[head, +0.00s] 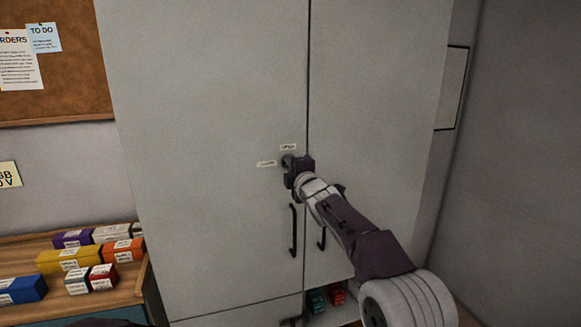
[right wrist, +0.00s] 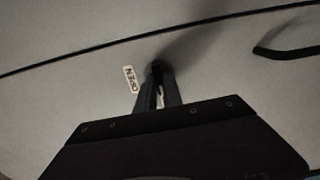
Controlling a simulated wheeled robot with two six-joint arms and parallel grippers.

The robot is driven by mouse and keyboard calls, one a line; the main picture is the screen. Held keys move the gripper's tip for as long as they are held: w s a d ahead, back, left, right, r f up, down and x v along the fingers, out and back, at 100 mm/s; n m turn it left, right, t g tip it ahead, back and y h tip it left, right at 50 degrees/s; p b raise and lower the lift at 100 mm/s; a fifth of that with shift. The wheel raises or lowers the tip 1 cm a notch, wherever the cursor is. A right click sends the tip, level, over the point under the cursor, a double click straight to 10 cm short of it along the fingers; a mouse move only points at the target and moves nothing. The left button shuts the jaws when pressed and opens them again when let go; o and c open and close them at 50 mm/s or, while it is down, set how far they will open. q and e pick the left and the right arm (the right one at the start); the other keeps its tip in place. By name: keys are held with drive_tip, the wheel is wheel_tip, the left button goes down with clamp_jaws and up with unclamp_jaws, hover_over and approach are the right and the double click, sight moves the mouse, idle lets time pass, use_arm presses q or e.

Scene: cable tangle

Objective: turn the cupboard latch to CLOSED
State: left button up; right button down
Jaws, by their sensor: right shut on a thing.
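The grey cupboard (head: 210,110) fills the middle of the head view, both tall doors shut. Its latch (head: 287,161) is a small dark knob on the left door near the seam, mostly hidden by my gripper. A small label (head: 288,147) sits above the latch and another label (head: 266,163) to its left. In the right wrist view the label beside the fingers reads OPEN (right wrist: 130,79). My right gripper (head: 290,167) is at the latch and shut on it; its fingers (right wrist: 157,90) also show in the right wrist view. Which way the latch points is hidden. My left gripper is not in view.
Two dark vertical door handles (head: 293,231) hang just below the latch. A wooden shelf (head: 130,290) with several coloured boxes stands at the left. A lower compartment (head: 345,313) holds teal and red items. A grey wall (head: 520,150) is at the right.

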drive_tip(key=c, duration=1.5)
unclamp_jaws()
drive_tip(key=b+v, duration=0.5)
drive_tip(key=v, duration=0.4)
